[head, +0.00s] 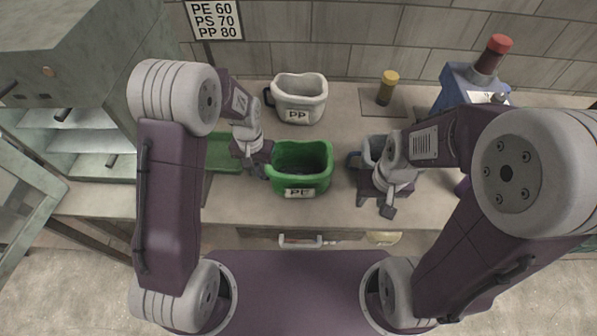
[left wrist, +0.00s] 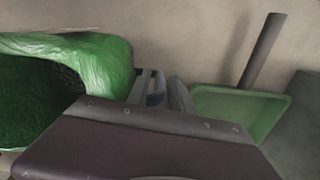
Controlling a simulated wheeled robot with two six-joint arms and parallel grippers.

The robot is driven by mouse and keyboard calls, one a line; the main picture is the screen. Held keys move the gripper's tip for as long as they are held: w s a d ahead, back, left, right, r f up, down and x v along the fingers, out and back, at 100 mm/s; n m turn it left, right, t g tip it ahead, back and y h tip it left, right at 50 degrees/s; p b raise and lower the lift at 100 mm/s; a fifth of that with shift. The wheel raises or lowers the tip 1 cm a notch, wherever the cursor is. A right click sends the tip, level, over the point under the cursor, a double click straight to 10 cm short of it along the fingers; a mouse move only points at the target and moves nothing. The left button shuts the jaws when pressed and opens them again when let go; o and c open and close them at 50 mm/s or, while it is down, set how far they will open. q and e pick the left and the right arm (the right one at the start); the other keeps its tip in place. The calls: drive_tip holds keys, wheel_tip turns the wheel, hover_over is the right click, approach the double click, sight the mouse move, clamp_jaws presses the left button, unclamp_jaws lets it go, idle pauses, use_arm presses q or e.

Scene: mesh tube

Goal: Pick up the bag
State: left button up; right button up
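A green open-topped bag (head: 318,177) labelled PE stands on the counter in the head view. In the left wrist view the green bag (left wrist: 88,50) fills the left side, crumpled and open. My left gripper (head: 258,169) is close against the bag's left side. In the left wrist view its fingers (left wrist: 162,90) stand beside the bag with a bluish-grey piece between them; I cannot tell whether they grip it. My right gripper (head: 376,204) is to the right of the green bag, in front of a grey container (head: 373,146); its fingers look apart and empty.
A white PP container (head: 299,86) stands behind the green bag. A green tray (head: 223,152) lies to the left; in the left wrist view the tray (left wrist: 262,118) has a dark rod (left wrist: 262,50) beside it. A blue machine (head: 455,85) with a red cap stands at right. A yellow-topped post (head: 387,85) stands behind.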

use_arm(q)
clamp_jaws()
idle(1.4)
